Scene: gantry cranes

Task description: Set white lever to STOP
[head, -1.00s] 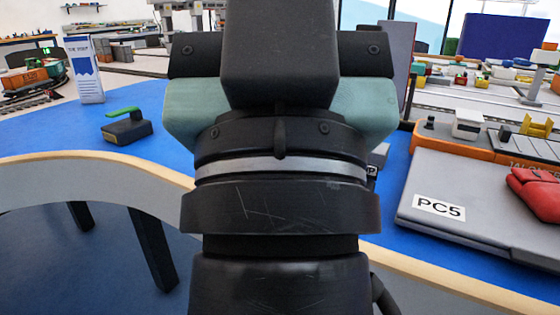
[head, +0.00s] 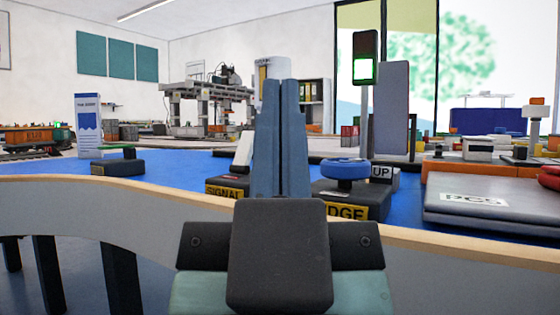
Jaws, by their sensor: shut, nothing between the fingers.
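The white lever (head: 243,150) stands upright, tilted slightly, just left of my fingers. Its dark base (head: 228,190) has a yellow plate reading SIGNAL and is partly hidden behind my gripper. No STOP marking shows. My gripper (head: 282,88) is shut and empty. Its two blue-grey fingers are pressed together and point away from me over the blue table, their tips high in the picture. Whether they touch the lever's base cannot be told. A signal post (head: 362,70) behind to the right shows a green light.
Right of my fingers, a blue round knob (head: 346,169) sits on a base (head: 352,200) with a partly hidden label ending DGE. An UP label (head: 381,172) is beside it. The wooden table edge (head: 130,180) runs in front.

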